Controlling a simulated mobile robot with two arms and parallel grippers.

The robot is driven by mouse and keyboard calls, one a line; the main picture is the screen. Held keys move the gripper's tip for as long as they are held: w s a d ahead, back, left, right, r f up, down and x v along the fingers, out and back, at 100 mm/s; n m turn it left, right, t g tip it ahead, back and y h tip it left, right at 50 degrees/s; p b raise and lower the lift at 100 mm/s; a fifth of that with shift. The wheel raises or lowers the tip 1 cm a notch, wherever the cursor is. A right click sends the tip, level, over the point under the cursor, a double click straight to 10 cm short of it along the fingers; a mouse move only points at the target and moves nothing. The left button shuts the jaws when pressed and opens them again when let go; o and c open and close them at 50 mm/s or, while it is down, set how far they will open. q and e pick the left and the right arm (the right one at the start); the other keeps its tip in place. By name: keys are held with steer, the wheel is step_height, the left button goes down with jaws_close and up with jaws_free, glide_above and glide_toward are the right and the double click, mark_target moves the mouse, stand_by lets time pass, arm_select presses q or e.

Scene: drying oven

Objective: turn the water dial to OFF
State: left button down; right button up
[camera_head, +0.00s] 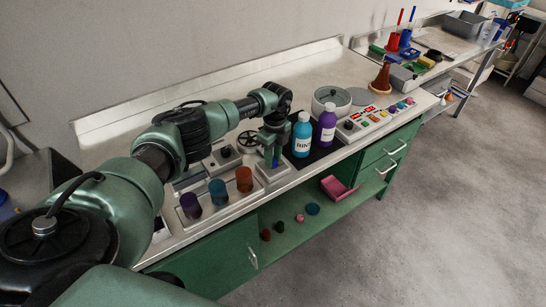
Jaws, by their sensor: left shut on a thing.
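My left gripper (273,158) points down over a pale box (272,176) on the bench. It is shut on a small blue part on top of this box, which appears to be the water dial (275,162). The fingers hide most of the dial, and I cannot read its setting or any OFF mark. My right gripper is not in view.
A blue bottle (302,136) and a purple bottle (326,125) stand close right of the gripper. Purple, teal and orange cylinders (244,179) stand to its left. A black handwheel (248,140) and a dark knob (226,152) are behind left. A button panel (372,118) lies farther right.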

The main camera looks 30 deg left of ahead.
mark_target(274, 159)
arm_select(q)
steer(key=shift+a+r, duration=0.1)
steer(key=c, duration=1.1)
jaws_free()
steer(key=r, duration=0.2)
steer(key=r+b, duration=0.1)
steer(key=r, duration=0.4)
steer(key=shift+w+r+b, duration=0.25)
steer(key=shift+r+b, duration=0.1)
steer(key=shift+f, duration=0.1)
